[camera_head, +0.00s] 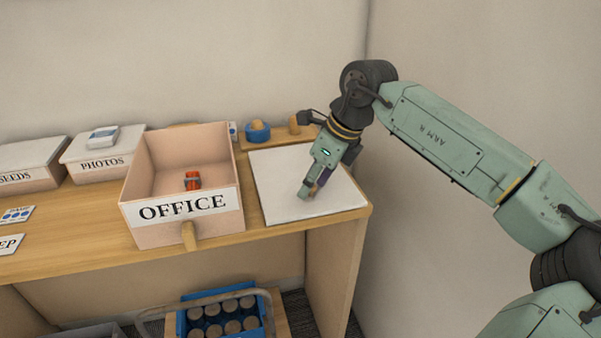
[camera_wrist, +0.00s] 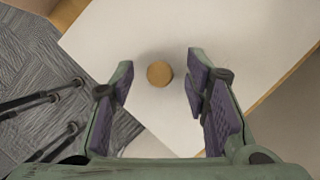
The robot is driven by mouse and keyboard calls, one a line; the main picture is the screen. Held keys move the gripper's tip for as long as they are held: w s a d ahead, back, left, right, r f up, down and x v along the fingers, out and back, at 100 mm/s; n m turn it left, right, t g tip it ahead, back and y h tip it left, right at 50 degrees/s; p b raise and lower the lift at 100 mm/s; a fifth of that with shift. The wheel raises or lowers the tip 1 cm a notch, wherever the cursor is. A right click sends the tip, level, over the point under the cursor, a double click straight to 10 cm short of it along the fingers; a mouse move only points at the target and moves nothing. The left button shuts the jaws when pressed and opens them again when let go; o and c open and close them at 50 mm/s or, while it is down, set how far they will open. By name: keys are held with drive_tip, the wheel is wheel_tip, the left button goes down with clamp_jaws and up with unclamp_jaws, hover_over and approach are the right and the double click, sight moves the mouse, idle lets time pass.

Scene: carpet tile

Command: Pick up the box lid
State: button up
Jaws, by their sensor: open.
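The box lid (camera_head: 278,172) is a flat white panel lying on the wooden table to the right of the open OFFICE box (camera_head: 152,180). In the wrist view the lid (camera_wrist: 150,28) fills the middle, with a round wooden knob (camera_wrist: 159,74) on it. My gripper (camera_head: 308,190) is over the lid and hides the knob in the head view. In the wrist view my gripper (camera_wrist: 160,76) is open, with the knob between its two purple-padded fingers and a gap on each side. I cannot tell how far the fingertips are above the lid.
An orange-red item (camera_head: 192,181) lies in the OFFICE box. The lidded PHOTOS box (camera_head: 97,162) and SEEDS box (camera_head: 32,165) stand at left. A blue round item (camera_head: 257,132) is behind the lid. A blue crate (camera_head: 220,315) of cylinders is below. The wall is close on the right.

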drive_tip(key=shift+a+f, duration=0.15)
drive_tip(key=shift+f, duration=0.1)
drive_tip(key=shift+c, duration=0.5)
clamp_jaws()
